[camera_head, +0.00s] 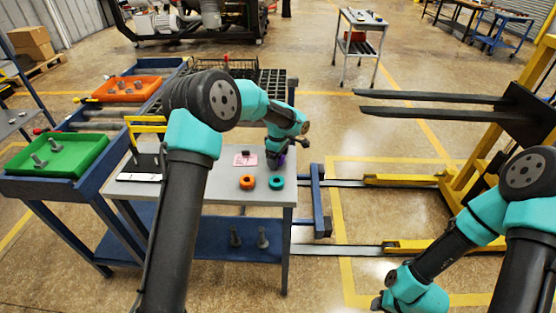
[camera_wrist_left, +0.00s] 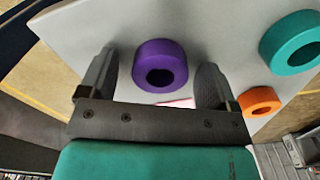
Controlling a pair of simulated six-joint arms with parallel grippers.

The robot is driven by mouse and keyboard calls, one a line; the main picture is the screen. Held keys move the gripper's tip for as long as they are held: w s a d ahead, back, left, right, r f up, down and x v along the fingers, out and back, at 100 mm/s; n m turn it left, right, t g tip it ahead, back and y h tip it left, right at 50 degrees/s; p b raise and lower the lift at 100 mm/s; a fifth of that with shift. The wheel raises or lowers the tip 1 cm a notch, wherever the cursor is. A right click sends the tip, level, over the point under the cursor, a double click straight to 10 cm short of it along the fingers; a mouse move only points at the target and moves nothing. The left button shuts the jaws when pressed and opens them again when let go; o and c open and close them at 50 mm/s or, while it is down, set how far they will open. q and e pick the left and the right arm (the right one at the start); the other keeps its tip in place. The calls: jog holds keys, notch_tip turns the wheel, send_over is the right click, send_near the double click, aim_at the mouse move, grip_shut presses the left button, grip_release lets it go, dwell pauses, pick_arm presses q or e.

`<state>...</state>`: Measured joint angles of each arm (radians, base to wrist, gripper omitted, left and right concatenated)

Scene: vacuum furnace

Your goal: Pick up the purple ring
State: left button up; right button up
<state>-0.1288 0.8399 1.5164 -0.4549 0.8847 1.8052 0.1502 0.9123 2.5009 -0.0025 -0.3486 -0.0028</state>
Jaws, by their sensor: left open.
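The purple ring (camera_wrist_left: 160,65) lies on the light grey table top (camera_wrist_left: 110,22). In the head view only a bit of the purple ring (camera_head: 277,161) shows beneath my left gripper (camera_head: 280,147). In the left wrist view my left gripper (camera_wrist_left: 154,75) is open, with one finger on each side of the purple ring. I cannot tell how high the fingertips are above the table. My right gripper (camera_head: 381,301) is low at the bottom right of the head view, far from the ring; its fingers are not clear.
An orange ring (camera_head: 247,182) and a teal ring (camera_head: 276,183) lie on the table near its front edge, close to the purple one. A pink card (camera_head: 245,160) with a dark part lies left of my left gripper. A green tray (camera_head: 58,155) stands farther left.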

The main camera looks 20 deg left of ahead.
pick_arm(q)
jog(key=c, duration=1.2)
